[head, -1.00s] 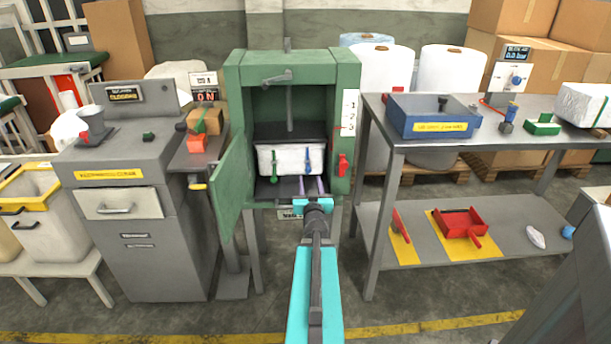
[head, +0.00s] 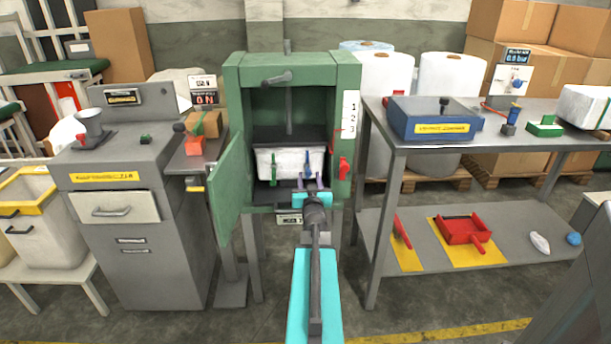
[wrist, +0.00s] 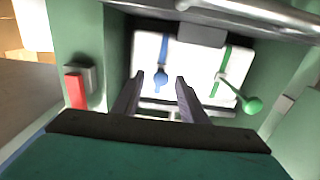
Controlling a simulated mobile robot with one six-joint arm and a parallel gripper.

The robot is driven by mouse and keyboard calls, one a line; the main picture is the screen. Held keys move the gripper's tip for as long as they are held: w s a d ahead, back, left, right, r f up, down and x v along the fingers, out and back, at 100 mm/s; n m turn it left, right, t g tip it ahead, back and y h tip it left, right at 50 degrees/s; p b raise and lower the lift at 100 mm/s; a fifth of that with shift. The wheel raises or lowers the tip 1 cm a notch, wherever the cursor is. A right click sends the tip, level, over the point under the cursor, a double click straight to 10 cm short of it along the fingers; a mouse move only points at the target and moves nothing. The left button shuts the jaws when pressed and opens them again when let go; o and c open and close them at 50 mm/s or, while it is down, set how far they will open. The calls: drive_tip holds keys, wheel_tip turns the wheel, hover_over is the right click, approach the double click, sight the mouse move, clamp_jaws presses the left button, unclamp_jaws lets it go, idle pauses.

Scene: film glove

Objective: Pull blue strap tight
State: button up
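A white bale (head: 266,163) sits inside the green press cabinet (head: 343,110), under its dark plate. The blue strap (head: 307,158) runs down the bale's front right of the green strap (head: 274,168). In the wrist view the blue strap (wrist: 163,52) hangs on the left and ends in a blue ball (wrist: 161,77). The green strap (wrist: 224,62) ends in a larger green ball on the right. My gripper (head: 309,183) is open at the cabinet mouth, just below the blue strap's end. In the wrist view its fingertips (wrist: 160,79) flank the blue ball; depth and contact are unclear.
The cabinet's green door (head: 228,195) stands open on the left. A red handle (head: 344,168) is on its right post. A grey machine (head: 140,190) stands left. A grey table (head: 485,145) with a blue tray (head: 400,124) stands right. A metal bar (wrist: 255,15) crosses the wrist view's top.

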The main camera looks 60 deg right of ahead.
sight(309, 175)
drive_tip(key=shift+x, duration=2.45)
clamp_jaws()
